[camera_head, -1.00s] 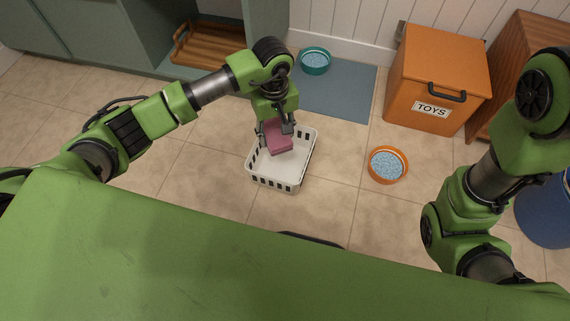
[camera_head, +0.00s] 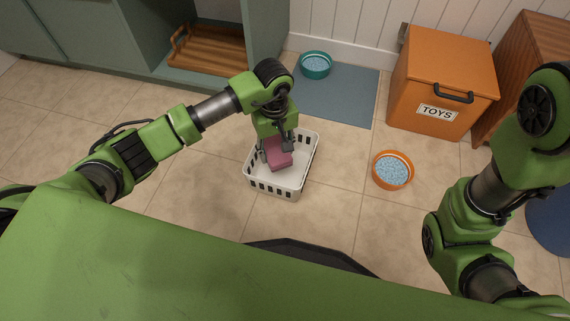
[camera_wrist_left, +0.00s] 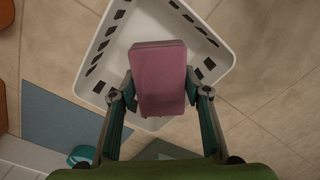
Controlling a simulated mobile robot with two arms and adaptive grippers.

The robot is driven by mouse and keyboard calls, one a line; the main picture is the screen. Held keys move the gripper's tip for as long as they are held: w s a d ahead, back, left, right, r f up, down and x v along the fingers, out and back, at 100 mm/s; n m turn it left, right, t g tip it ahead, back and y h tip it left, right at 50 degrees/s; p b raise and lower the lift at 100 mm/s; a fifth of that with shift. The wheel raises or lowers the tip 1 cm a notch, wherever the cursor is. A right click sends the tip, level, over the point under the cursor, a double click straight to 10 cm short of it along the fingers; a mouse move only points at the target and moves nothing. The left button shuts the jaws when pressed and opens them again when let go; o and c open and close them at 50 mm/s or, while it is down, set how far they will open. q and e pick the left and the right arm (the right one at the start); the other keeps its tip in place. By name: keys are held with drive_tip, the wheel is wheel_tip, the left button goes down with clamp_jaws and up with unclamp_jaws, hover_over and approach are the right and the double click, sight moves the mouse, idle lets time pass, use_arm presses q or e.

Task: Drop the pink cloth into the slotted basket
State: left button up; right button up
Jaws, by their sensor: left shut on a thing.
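The pink cloth (camera_head: 278,158) is a folded block. My left gripper (camera_head: 277,148) points down over the basket and is shut on the cloth. The white slotted basket (camera_head: 270,187) stands on the floor below and around the cloth. In the left wrist view the cloth (camera_wrist_left: 160,75) sits between the two fingers (camera_wrist_left: 160,100), with the basket (camera_wrist_left: 90,75) behind it. Whether the cloth touches the basket floor cannot be told. My right arm shows at the right of the head view, but its gripper is out of view.
An orange bowl (camera_head: 393,170) of blue pellets stands right of the basket. A teal bowl (camera_head: 315,65) sits on a blue-grey mat (camera_head: 337,95) behind. An orange TOYS box (camera_head: 440,80) stands at the back right. A wooden tray (camera_head: 208,50) lies in the cabinet. Tiled floor left of the basket is clear.

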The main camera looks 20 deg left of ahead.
use_arm(q)
drive_tip(key=o, duration=1.1)
wheel_tip(320, 180, up, 12)
drive_tip(key=shift+r, duration=0.1)
